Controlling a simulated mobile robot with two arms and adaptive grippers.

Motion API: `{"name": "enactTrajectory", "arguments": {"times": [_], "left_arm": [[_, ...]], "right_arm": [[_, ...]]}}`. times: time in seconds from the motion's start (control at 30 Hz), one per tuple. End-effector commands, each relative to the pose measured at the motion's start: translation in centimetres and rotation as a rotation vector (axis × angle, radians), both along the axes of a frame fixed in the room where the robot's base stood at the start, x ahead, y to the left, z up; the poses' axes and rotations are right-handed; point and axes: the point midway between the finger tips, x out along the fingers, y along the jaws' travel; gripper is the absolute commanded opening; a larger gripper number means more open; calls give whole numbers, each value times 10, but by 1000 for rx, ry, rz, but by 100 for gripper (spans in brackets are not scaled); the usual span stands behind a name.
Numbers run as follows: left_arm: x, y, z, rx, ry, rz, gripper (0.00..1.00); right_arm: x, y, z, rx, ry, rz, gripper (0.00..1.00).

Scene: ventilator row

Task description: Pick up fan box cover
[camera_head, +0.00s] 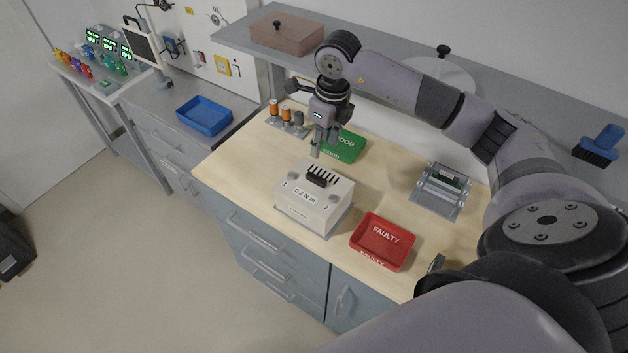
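Two lidded things could be the fan box cover, and I cannot tell which is meant. One is a brownish see-through box-shaped cover (284,37) with a black knob, on the grey shelf at the back left. The other is a pale round cover (425,69) with a black knob, on the shelf behind my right arm, which partly hides it. My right gripper (317,148) points down beside the back of the white "0.2 N m" box (312,198). Its fingers look narrow and close together, and I see nothing held. My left gripper is not in view.
The wooden worktop (235,165) holds a green "GOOD" tray (345,146), a red "FAULTY" tray (382,242), a grey fixture (441,190) and orange spools (286,115). A blue tray (204,116) lies on the left counter. A blue brush (600,146) is at right.

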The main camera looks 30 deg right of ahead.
Motion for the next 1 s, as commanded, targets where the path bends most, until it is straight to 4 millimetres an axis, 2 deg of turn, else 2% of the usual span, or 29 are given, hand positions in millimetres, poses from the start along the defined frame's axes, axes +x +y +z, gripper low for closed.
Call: {"name": "enactTrajectory", "arguments": {"times": [0.03, 0.17, 0.33, 0.67, 0.9, 1.0], "left_arm": [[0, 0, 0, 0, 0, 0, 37], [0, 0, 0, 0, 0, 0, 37], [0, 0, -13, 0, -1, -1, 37], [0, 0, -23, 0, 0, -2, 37], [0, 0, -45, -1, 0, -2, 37], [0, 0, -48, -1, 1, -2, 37]], "right_arm": [[0, 1, -13, 1, 7, 0, 37], [3, 3, -42, 3, 4, 0, 37], [8, 4, -76, 4, 1, 2, 37], [11, 4, -96, 3, 0, 1, 37], [16, 4, -133, 4, 1, 1, 37], [17, 4, -139, 4, 0, 1, 37]]}}
